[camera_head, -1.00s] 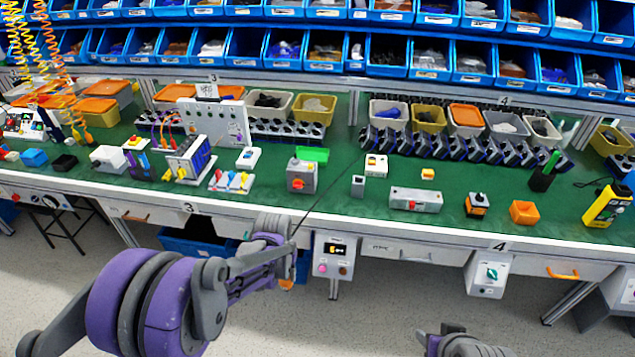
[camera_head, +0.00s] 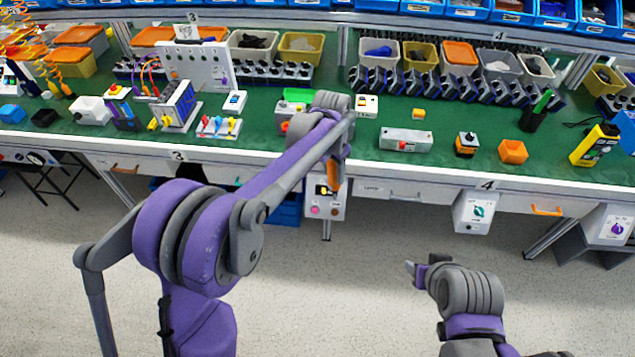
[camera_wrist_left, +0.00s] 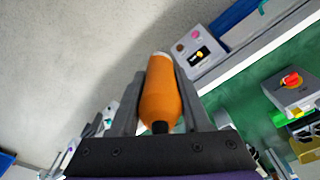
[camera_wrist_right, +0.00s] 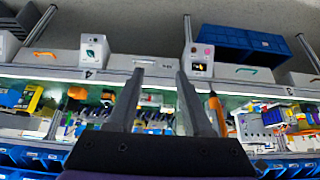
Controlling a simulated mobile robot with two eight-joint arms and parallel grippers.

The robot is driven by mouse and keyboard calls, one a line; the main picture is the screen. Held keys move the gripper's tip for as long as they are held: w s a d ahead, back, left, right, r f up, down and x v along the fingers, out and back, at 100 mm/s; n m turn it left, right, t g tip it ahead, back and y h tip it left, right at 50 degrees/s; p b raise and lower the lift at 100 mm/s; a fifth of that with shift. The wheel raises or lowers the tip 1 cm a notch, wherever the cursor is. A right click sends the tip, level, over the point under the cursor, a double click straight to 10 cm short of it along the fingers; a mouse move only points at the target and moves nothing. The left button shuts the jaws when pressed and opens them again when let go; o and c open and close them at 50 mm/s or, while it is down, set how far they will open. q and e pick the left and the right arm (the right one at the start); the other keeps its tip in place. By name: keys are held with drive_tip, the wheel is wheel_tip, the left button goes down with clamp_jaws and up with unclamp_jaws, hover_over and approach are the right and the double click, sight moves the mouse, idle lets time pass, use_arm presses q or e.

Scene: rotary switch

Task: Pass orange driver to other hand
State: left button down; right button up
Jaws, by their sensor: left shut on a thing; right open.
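The orange driver (camera_head: 334,181) hangs below my left gripper (camera_head: 337,160) in front of the bench edge in the head view. In the left wrist view its orange handle (camera_wrist_left: 160,100) sits between both fingers of my left gripper (camera_wrist_left: 158,85), which is shut on it. Its shaft cannot be made out. My right gripper (camera_head: 417,272) is lower and to the right, over the floor, apart from the driver. In the right wrist view my right gripper (camera_wrist_right: 160,75) is open and empty. A slim orange shape (camera_wrist_right: 215,108) beside its right-hand finger looks like the driver.
The green bench (camera_head: 350,140) carries a grey box with a red button (camera_head: 406,140), an orange block (camera_head: 513,152) and a yellow meter (camera_head: 595,146). A control box (camera_head: 325,200) hangs from the bench front behind the driver. Open floor (camera_head: 370,260) lies between my arms.

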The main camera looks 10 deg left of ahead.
use_arm(q)
drive_tip(key=shift+w+d+r, duration=0.1)
drive_tip(key=shift+d+r, duration=0.05)
drive_tip(key=shift+d, duration=0.1)
use_arm(e)
drive_tip(key=shift+o, duration=2.3)
drive_tip(key=shift+w+a, duration=0.25)
drive_tip(key=w+a+f+m+t+y, duration=0.1)
drive_tip(key=w+a+m+t+y, duration=0.1)
drive_tip(key=w+a+m+y, duration=0.5)
drive_tip(key=w+a+f+m+t+y, duration=0.1)
drive_tip(key=w+a+m+y, duration=0.6)
drive_tip(key=w+a+m, duration=0.8)
drive_tip(key=w+m+t, duration=0.1)
drive_tip(key=w+m, duration=0.1)
drive_tip(key=w, duration=0.3)
drive_tip(key=shift+a+f+m+t, duration=0.3)
drive_tip(key=shift+w, duration=0.1)
